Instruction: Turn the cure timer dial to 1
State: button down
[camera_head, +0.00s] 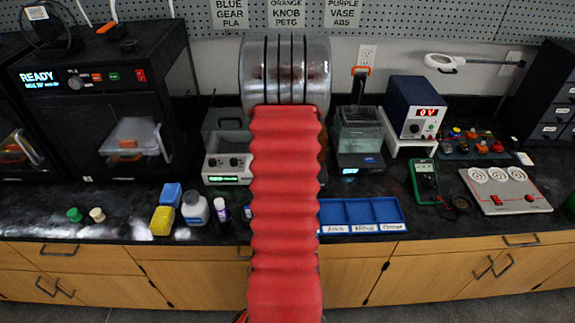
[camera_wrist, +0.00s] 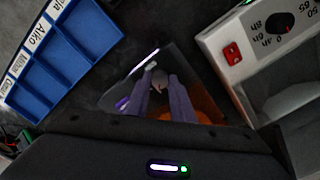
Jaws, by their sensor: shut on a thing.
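In the wrist view, my gripper (camera_wrist: 155,76) is shut, its two purple-tinted fingers closing on a small pale grey knob (camera_wrist: 158,85). This knob appears to be the cure timer dial, on a dark panel (camera_wrist: 122,98) with a bright strip and an orange part (camera_wrist: 207,106) beside it. The fingers cover much of the knob, and I cannot read its pointer or numbers. In the head view, my red-sleeved arm hides the gripper and the dial.
A white device (camera_wrist: 236,68) with a red switch and a black dial stands close on the right in the wrist view. A blue tray (camera_wrist: 62,62) with name labels lies on the left. In the head view, bottles (camera_head: 195,209) stand left of my arm and a multimeter (camera_head: 425,181) lies right.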

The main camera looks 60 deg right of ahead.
jog(key=shift+n, duration=0.7)
jog(key=c, duration=1.8)
grip_release()
jog(key=shift+r, duration=0.15)
notch_tip(320, 180, up, 14)
jog(key=shift+f, duration=0.25)
